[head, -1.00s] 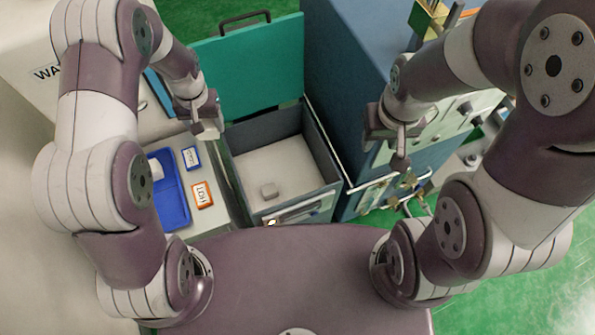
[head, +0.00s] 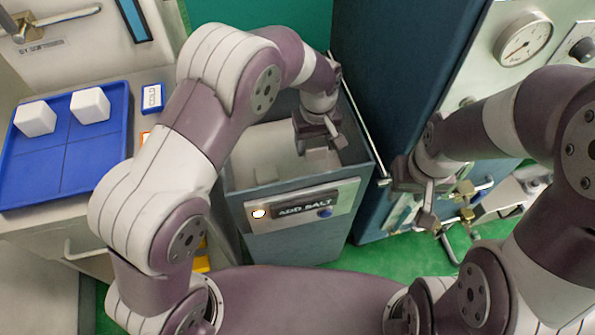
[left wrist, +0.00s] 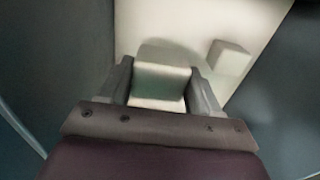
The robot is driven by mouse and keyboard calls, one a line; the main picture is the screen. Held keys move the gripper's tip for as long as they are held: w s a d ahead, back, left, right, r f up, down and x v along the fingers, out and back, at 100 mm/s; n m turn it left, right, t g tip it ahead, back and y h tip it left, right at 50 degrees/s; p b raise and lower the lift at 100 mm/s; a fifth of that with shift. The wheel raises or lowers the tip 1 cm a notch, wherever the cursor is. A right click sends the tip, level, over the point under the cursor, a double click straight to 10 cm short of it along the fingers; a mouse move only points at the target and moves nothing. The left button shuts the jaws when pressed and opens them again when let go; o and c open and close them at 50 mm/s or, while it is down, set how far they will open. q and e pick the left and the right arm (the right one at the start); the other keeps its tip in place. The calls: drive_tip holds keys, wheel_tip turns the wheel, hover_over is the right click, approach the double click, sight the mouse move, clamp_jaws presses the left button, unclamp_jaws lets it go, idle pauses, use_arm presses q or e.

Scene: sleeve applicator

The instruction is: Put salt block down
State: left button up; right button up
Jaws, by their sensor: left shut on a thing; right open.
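A pale salt block (left wrist: 160,78) is held between the two fingers of my left gripper (left wrist: 160,88) in the left wrist view. In the head view my left gripper (head: 320,143) is inside the open salt bin (head: 290,243), towards its right side, and mostly hides the held block. A second pale block (head: 265,175) lies on the bin's white floor near the front left; it also shows in the left wrist view (left wrist: 228,60), apart from the gripper. My right gripper (head: 432,205) is open and empty, right of the bin.
The bin front carries an "ADD SALT" label (head: 305,208). A blue tray (head: 62,160) with two white blocks (head: 90,105) stands on the left counter beside a "COLD" card (head: 152,97). A dark blue cabinet (head: 400,70) with a gauge stands right of the bin.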

sight(315, 142)
use_arm(q)
wheel_tip(315, 142, down, 8)
drive_tip(key=shift+f+b, duration=0.15)
drive_tip(key=shift+b, duration=1.1)
drive_tip(key=shift+f, duration=0.1)
drive_tip(key=o, duration=1.2)
wheel_tip(315, 142, up, 12)
drive_tip(key=p, duration=0.4)
drive_tip(key=shift+f, duration=0.25)
drive_tip(key=shift+r, duration=0.45)
